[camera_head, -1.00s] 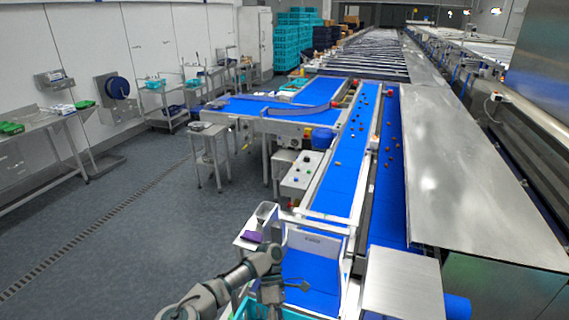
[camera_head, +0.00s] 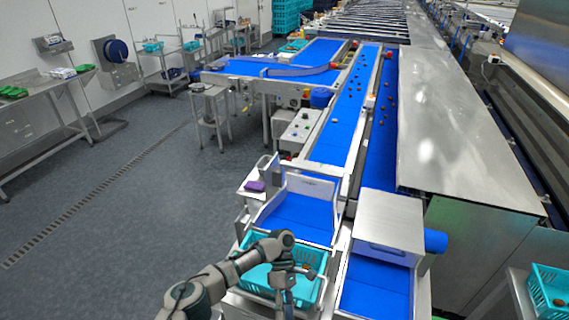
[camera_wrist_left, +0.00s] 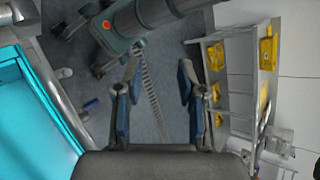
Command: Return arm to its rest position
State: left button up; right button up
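My left arm comes in from the bottom left of the head view and bends down over a teal basket, with its wrist end at the basket's right half. In the left wrist view my left gripper (camera_wrist_left: 159,75) is open, its two blue-padded fingers apart with nothing between them. Grey floor shows beyond the fingers. The teal basket (camera_head: 262,244) stands at the foot of the blue chute (camera_head: 300,215); my arm hides part of it. My right arm and right gripper are not in view.
A second teal basket (camera_head: 548,283) with dark items stands at the bottom right. Small dark dates lie on the blue belts (camera_head: 345,120). A purple item (camera_head: 255,186) lies on a small side shelf. A steel hood (camera_head: 389,218) covers the right chute. The floor at left is clear.

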pick_arm(q)
jog(key=s+d+f+m+t+h, duration=0.2)
jog(key=s+d+f+m, duration=0.2)
jog(key=s+f+m, duration=0.3)
jog(key=s+d+f+m+t+h, duration=0.2)
jog(key=s+d+f+m, duration=0.25)
jog(key=s, duration=0.35)
jog(key=s+a+f+m+t+y, duration=0.15)
jog(key=a+t, duration=0.35)
jog(key=a, duration=1)
jog(key=s+a+m+t+y, duration=0.1)
jog(key=s+a+t+y, duration=0.3)
jog(key=a, duration=1.1)
jog(key=s+d+f+b+x, duration=0.1)
jog(key=s+x, duration=0.2)
jog(key=x, duration=1)
jog(key=s+d+b+x, duration=0.1)
jog(key=s+x, duration=0.2)
jog(key=x, duration=0.9)
jog(key=s+a+f+g+b, duration=0.1)
jog(key=s+a+f+b, duration=0.2)
jog(key=s+f, duration=1.5)
notch_tip(320, 180, down, 3)
jog(key=shift+a+f+g+h, duration=0.2)
jog(key=shift+a+g+h, duration=0.1)
jog(key=shift+h, duration=0.05)
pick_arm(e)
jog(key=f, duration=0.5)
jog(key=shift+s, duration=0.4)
